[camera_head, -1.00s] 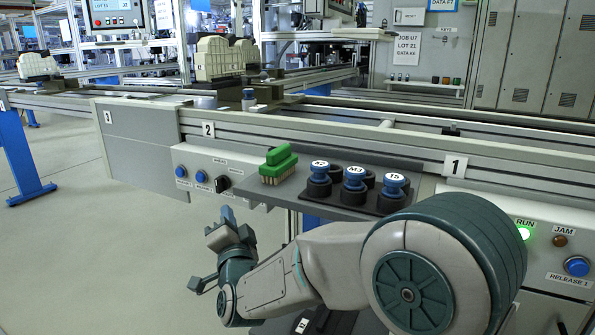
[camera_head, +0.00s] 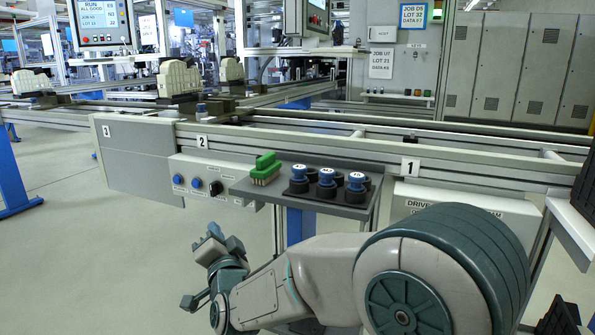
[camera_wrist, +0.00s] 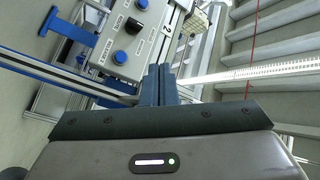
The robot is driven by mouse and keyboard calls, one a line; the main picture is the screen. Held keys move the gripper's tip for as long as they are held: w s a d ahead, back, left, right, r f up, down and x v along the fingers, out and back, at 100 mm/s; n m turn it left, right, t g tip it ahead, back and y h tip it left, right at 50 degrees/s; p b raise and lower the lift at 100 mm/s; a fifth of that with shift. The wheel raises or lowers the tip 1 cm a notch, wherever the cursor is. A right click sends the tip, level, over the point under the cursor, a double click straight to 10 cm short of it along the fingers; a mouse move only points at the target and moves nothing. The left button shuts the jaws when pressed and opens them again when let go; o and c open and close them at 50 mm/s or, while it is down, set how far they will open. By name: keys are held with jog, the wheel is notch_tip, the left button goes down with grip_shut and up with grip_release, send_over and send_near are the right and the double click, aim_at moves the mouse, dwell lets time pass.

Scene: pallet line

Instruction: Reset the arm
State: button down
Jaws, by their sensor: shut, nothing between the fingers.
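My gripper (camera_head: 209,240) is on the folded arm at the lower left of the head view, in front of the conveyor line and below the button panel. In the wrist view its two fingers (camera_wrist: 160,84) are together with nothing between them. The gripper touches nothing that I can see. The large shoulder part of my arm fills the lower right of the head view.
A grey shelf (camera_head: 240,190) holds a green brush (camera_head: 265,170) and several blue-topped round pieces (camera_head: 327,178). The button panel (camera_head: 180,166) is left of it; it also shows in the wrist view (camera_wrist: 128,45). The conveyor rail (camera_head: 320,150) runs behind. Open floor (camera_head: 90,260) lies at left.

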jog(key=s+d+r+n+g+h+p, duration=0.2)
jog(key=s+d+r+n+g+p, duration=0.15)
jog(key=d+r+p, duration=0.5)
jog(key=s+d+r+n+g+h+p, duration=0.2)
jog(key=s+d+r+g+h+p, duration=0.3)
jog(key=d+p, duration=0.6)
jog(key=s+d+r+g+p, duration=0.3)
jog(key=s+d+r+p, duration=0.2)
jog(key=s+d+p, duration=0.1)
jog(key=s+d+r+g+p, duration=0.3)
jog(key=s+d+r+p, duration=0.2)
jog(key=s+d+p, duration=0.2)
jog(key=s+p, duration=0.2)
jog(key=s, duration=0.1)
jog(key=shift+s+g+h, duration=0.25)
jog(key=shift+g+h, duration=0.05)
jog(key=shift+g, duration=0.05)
jog(key=shift+r, duration=0.1)
